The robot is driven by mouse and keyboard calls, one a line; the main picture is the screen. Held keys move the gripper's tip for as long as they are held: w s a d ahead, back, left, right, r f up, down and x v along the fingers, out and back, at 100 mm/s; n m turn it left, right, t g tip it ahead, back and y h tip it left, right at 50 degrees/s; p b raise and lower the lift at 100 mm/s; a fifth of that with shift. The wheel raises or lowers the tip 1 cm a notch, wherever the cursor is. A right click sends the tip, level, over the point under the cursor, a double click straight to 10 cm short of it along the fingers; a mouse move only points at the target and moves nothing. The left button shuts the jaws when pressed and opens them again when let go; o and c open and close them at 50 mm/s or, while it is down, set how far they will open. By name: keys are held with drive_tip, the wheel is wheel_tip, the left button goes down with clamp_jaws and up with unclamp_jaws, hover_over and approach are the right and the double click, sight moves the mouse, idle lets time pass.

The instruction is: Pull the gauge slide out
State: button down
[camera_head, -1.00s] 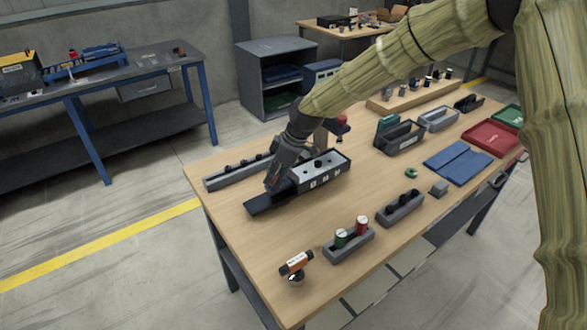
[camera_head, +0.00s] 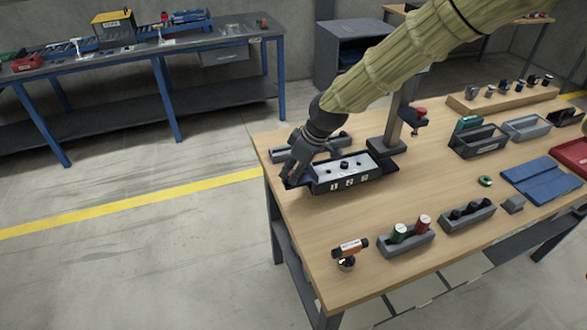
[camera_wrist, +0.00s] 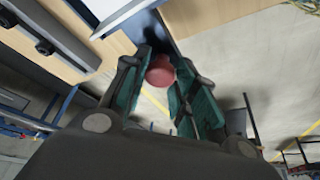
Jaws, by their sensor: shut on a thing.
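The gauge slide (camera_head: 346,177) is a long box with a pale top, dark knobs and white marks on its front. It lies in a dark base (camera_head: 391,173), whose bare right end shows beside the post. Part of the slide (camera_wrist: 117,14) shows at the top of the wrist view. My gripper (camera_head: 291,177) is at the slide's left end and hides that end. In the wrist view, my gripper (camera_wrist: 166,84) is shut on a red knob (camera_wrist: 160,70) between its teal pads.
A grey rail with dark pegs (camera_head: 286,152) lies behind my gripper. A small hammer-like tool (camera_head: 347,249) and a holder with green and red cylinders (camera_head: 407,242) stand in front. The wooden table (camera_head: 305,222) is clear between.

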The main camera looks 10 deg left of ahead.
drive_tip(key=shift+a+r, duration=0.1)
drive_tip(key=shift+a, duration=0.1)
drive_tip(key=c, duration=1.3)
unclamp_jaws()
drive_tip(key=shift+a, duration=0.1)
drive_tip(key=shift+o, duration=1)
drive_tip(key=shift+s+a, duration=0.1)
drive_tip(key=shift+a, duration=0.05)
drive_tip(key=shift+d, duration=0.3)
drive_tip(key=v, duration=1.1)
drive_tip(key=shift+r, duration=0.45)
